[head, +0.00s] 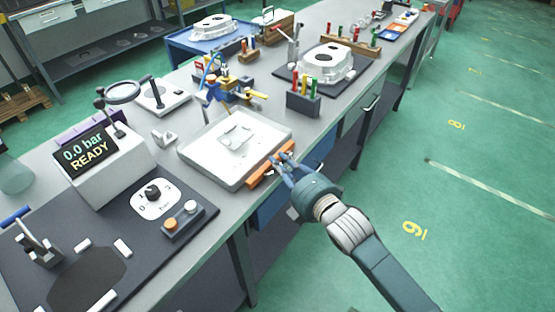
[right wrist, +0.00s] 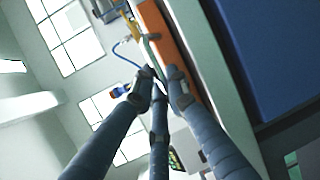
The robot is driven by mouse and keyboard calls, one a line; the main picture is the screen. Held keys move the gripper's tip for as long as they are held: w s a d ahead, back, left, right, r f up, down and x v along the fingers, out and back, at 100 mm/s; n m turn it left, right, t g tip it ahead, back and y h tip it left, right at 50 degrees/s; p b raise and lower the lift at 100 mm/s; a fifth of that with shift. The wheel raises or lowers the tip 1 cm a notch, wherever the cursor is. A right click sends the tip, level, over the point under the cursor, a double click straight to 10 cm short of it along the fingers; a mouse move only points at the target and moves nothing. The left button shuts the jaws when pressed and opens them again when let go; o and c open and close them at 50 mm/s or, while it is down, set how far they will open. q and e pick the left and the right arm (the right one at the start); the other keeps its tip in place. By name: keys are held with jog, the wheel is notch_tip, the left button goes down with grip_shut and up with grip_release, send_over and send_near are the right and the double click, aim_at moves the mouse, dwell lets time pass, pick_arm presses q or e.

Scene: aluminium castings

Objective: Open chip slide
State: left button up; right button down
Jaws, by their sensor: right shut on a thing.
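The orange slide (head: 262,176) lies along the front edge of a pale shallow tray or box (head: 215,170) with a small raised plate on top. I take this orange bar to be the chip slide. My right gripper (head: 284,160) reaches it from the lower right and is shut on its right part. In the right wrist view the orange slide (right wrist: 170,45) runs up from the fingertips (right wrist: 160,82); the exact contact is partly hidden by the fingers. My left gripper is in no view.
A display box (head: 95,165) reading "0.0 bar READY" and a dark panel with a knob (head: 153,192) stand on the left. A dark pen holder (head: 303,104) and a casting (head: 328,62) stand behind. The floor to the right is clear.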

jog(key=s+d, duration=0.1)
jog(key=d, duration=0.1)
jog(key=s+d+p, duration=0.1)
jog(key=s+d, duration=0.1)
jog(key=shift+s+d+p, duration=0.15)
jog(key=shift+d+p, duration=0.15)
jog(key=shift+f, duration=0.1)
jog(key=c, duration=1.7)
grip_release()
jog(key=shift+c, duration=0.2)
jog(key=v, duration=1.2)
